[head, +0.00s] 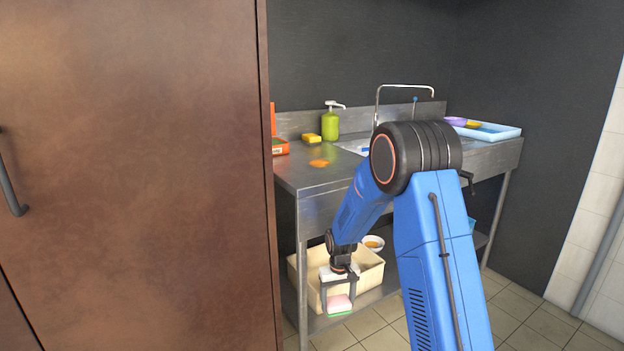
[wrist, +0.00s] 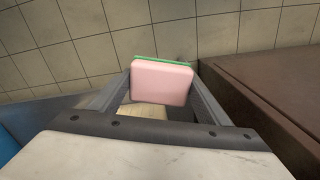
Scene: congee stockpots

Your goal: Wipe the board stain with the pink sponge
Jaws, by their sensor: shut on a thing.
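The pink sponge (wrist: 160,82) has a green scouring side and is held between the fingers of my gripper (wrist: 158,90) in the wrist view. In the head view the sponge (head: 340,302) hangs low in my gripper (head: 338,295), in front of the lower shelf and below the counter top. An orange stain (head: 319,163) lies on the steel counter (head: 300,180), near its front left part, well above my gripper. No separate board can be made out under the stain.
A cream bin (head: 372,275) and a bowl (head: 373,243) are on the lower shelf behind my gripper. A yellow sponge (head: 312,138), green soap bottle (head: 330,124) and orange box (head: 279,147) stand behind the stain. A brown cabinet (head: 135,170) blocks the left.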

